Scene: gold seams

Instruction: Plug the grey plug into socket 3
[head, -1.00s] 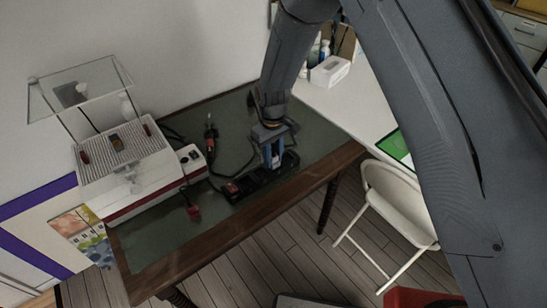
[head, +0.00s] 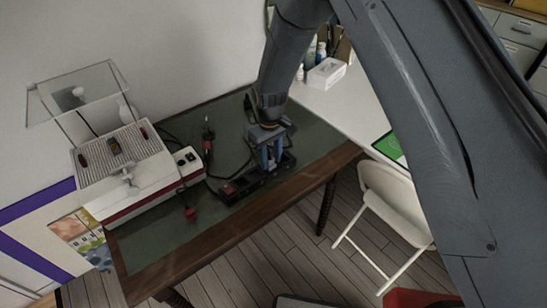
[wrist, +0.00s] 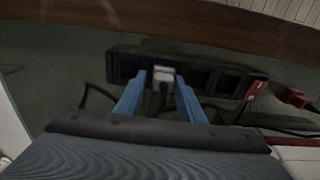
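The grey plug (wrist: 163,82) sits at the black power strip (wrist: 218,83) in the wrist view, with its dark cord running back between my fingers. It looks seated in the second position from the end away from the red switch; the depth and any socket numbers cannot be read. My gripper (wrist: 161,86) is open, its blue fingers on either side of the plug with gaps visible.
A red plug (head: 190,213) lies near the table's front edge; another red-and-black lead (head: 208,138) lies behind the strip. A white folding chair (head: 388,205) is at the right. Green tabletop (head: 305,130) right of the strip is clear.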

